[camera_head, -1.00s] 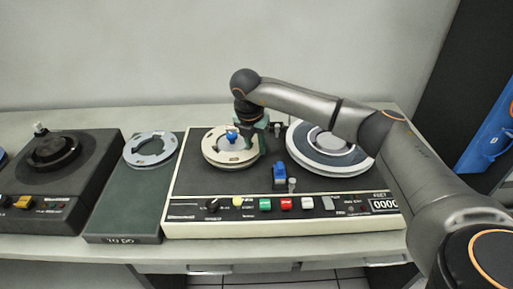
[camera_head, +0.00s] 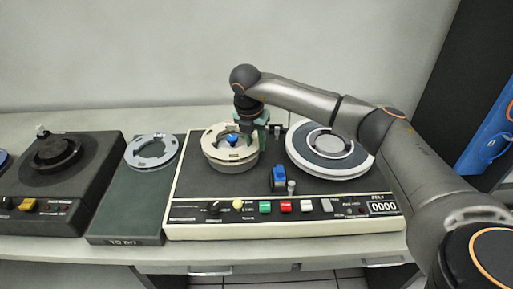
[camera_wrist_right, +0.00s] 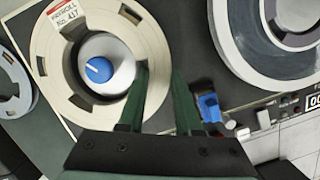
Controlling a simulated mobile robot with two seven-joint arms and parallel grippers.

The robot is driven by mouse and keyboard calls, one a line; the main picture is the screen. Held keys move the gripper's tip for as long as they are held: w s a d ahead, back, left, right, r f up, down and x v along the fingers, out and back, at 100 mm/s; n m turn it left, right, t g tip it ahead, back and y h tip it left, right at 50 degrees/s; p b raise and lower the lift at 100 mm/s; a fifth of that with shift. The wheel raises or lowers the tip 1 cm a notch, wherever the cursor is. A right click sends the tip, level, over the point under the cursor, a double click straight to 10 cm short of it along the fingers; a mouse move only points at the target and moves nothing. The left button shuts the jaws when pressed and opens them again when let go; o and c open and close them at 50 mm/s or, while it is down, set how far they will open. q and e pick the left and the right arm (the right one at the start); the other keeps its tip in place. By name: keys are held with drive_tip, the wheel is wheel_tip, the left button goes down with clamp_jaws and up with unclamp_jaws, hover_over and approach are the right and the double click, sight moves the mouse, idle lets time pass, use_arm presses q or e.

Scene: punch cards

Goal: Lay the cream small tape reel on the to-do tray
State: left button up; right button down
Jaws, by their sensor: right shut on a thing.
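The cream small tape reel (camera_head: 214,150) is at the left spindle of the tape deck, around a blue-topped hub (camera_head: 232,138). In the right wrist view the reel (camera_wrist_right: 55,75) has a red and white label reading PAYROLL. My right gripper (camera_head: 256,135) is shut on the reel's right rim, its fingers (camera_wrist_right: 160,80) straddling the edge. The reel looks slightly raised; whether it clears the hub I cannot tell. The dark green to-do tray (camera_head: 120,205) lies just left of the deck, with a grey ring reel (camera_head: 137,161) on its back part. My left gripper is not in view.
A larger grey-white reel (camera_head: 300,160) sits on the deck's right spindle. A blue block (camera_head: 278,178) stands between the spindles. Coloured buttons line the deck's front (camera_head: 190,227). A black machine (camera_head: 85,180) stands left of the tray. The tray's front half is bare.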

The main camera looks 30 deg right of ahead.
drive_tip(key=shift+r+p, duration=1.15)
drive_tip(key=shift+r, duration=0.8)
drive_tip(key=shift+f, duration=0.1)
